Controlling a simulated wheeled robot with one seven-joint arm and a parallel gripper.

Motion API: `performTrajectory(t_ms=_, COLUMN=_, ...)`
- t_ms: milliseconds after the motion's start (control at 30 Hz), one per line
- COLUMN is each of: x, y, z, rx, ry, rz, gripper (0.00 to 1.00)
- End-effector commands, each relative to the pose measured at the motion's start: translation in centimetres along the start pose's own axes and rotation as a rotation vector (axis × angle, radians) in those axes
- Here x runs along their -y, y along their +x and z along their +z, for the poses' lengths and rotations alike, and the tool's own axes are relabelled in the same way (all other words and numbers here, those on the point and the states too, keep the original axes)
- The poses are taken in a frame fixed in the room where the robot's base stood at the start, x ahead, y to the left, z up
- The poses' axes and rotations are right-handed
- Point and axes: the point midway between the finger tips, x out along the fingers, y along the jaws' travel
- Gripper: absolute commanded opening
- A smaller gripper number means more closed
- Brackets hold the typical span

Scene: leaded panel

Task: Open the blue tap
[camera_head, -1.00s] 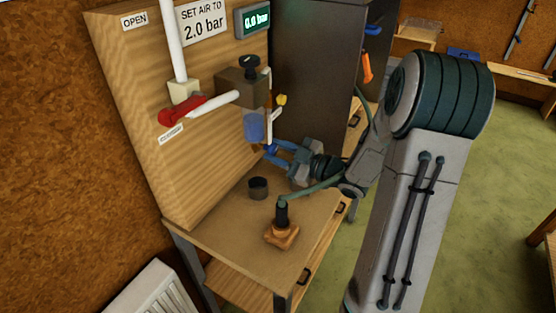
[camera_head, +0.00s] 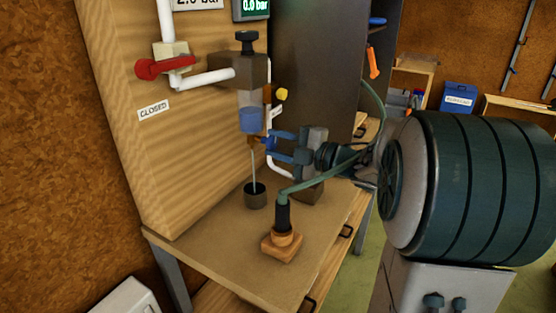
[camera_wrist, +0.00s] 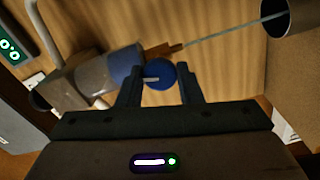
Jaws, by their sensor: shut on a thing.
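The blue tap (camera_wrist: 160,75) is a round blue knob with a pale mark across it, between my two fingers in the wrist view. My gripper (camera_wrist: 160,71) is shut on it. In the head view my gripper (camera_head: 272,144) reaches from the right to the tap, just below the clear bowl with blue contents (camera_head: 251,120). A thin pale stream (camera_head: 254,170) runs from the outlet under the bowl into a dark cup (camera_head: 255,195) on the bench. The stream also shows in the wrist view (camera_wrist: 228,29). The tap itself is mostly hidden by the fingers in the head view.
A red-handled valve (camera_head: 165,67) is on the white pipe, above a CLOSED label (camera_head: 153,111). The gauge (camera_head: 252,8) reads 0.0 bar. A dark tool with a green cable stands in a wooden holder (camera_head: 281,248) in front. A dark cabinet (camera_head: 310,60) stands behind.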

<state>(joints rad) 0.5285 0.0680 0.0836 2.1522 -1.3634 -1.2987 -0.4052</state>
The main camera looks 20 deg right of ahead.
Motion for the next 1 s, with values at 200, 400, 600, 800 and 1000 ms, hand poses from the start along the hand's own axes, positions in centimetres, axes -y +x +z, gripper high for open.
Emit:
performTrajectory(t_ms=200, x=0.27, y=-0.01, z=0.05, rx=0.000, ry=-0.078, rz=-0.001, gripper=0.10)
performTrajectory(t_ms=400, x=0.11, y=-0.01, z=0.03, rx=0.000, ry=-0.105, rz=-0.002, gripper=0.10)
performTrajectory(t_ms=600, x=0.03, y=-0.01, z=0.01, rx=0.000, ry=-0.108, rz=-0.002, gripper=0.10)
performTrajectory(t_ms=800, x=0.04, y=-0.01, z=0.02, rx=0.000, ry=-0.107, rz=-0.002, gripper=0.38)
performTrajectory(t_ms=1000, x=0.03, y=-0.01, z=0.02, rx=0.000, ry=-0.107, rz=-0.001, gripper=0.54)
